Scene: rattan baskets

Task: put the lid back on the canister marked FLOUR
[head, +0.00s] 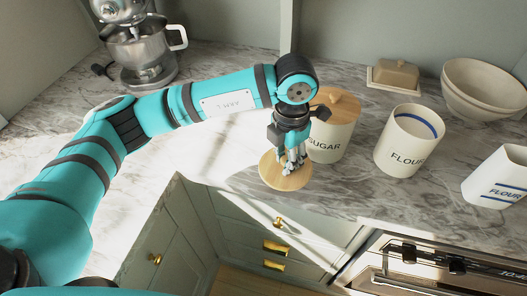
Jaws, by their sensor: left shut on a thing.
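The canister marked FLOUR (395,155) stands upright and open on the marble counter, with a blue line inside its rim. A round wooden lid (274,176) is at the counter's front edge, left of the FLOUR canister and in front of the SUGAR canister. My left gripper (291,165) points down over this lid and is shut on it; the fingers hide the lid's knob. I cannot tell whether the lid touches the counter. My right gripper is not in view.
The SUGAR canister (330,143), with its wooden lid on, stands close behind my left gripper. A white flour packet (498,180) stands to the right. Nested bowls (480,95), a butter dish (393,76) and a stand mixer (140,50) are farther back.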

